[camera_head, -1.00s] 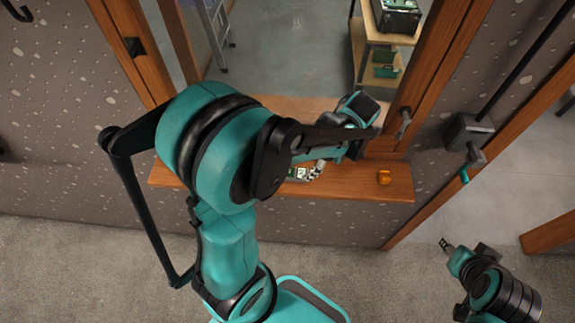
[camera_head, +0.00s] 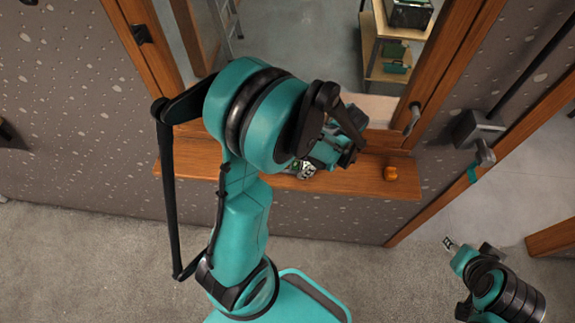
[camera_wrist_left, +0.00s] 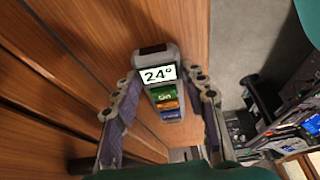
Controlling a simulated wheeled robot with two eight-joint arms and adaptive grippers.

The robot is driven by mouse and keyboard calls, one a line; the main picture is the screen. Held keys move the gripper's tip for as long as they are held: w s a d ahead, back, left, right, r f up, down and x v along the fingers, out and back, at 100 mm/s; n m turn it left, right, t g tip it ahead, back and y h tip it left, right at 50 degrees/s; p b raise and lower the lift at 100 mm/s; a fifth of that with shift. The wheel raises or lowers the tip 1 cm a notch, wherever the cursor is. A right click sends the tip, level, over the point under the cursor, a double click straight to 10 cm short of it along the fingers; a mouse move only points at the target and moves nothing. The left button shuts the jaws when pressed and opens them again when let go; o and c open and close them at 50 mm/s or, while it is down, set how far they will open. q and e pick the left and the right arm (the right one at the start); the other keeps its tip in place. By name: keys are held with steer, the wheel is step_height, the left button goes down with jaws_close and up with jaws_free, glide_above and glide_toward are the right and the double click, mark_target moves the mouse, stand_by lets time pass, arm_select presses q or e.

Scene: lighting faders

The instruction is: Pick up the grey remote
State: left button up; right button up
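The grey remote (camera_wrist_left: 159,107) shows in the left wrist view, with a white display reading 24° and green, orange and blue buttons. It is against brown wood. My left gripper (camera_wrist_left: 164,84) is open, with one finger on each side of the remote. A gap shows at the right finger; whether the left finger touches it I cannot tell. In the head view my left arm largely hides the gripper and remote over the wooden sill (camera_head: 350,183). My right gripper (camera_head: 448,243) is small at the lower right, away from the sill, its opening unclear.
A wooden window frame (camera_head: 445,65) rises behind the sill. A grey box with a handle (camera_head: 476,130) is on the wall at the right. Carpeted floor (camera_head: 90,255) lies in front.

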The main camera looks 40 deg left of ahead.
arm_select(q)
steer(key=shift+c, duration=1.3)
steer(key=shift+r, duration=0.15)
